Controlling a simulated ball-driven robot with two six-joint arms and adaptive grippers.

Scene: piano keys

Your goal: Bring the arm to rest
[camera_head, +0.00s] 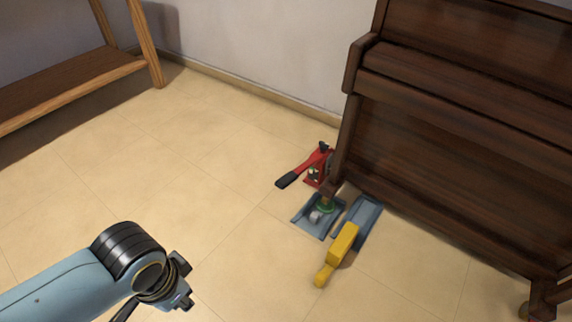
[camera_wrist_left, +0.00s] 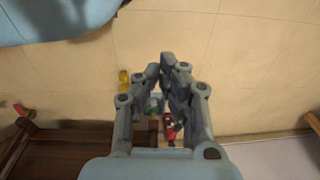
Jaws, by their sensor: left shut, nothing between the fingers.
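My left arm (camera_head: 60,290) comes in from the lower left in the head view, above the tiled floor, with its dark wrist joint well left of the piano. In the left wrist view my left gripper (camera_wrist_left: 174,62) is shut and empty, its fingertips together over bare floor. In the head view its fingers are mostly hidden by the wrist and cut off by the bottom edge. My right gripper is in neither view.
A dark wooden piano (camera_head: 450,160) stands at right. A wooden shelf (camera_head: 70,85) stands upper left. Floor (camera_head: 190,170) between is clear.

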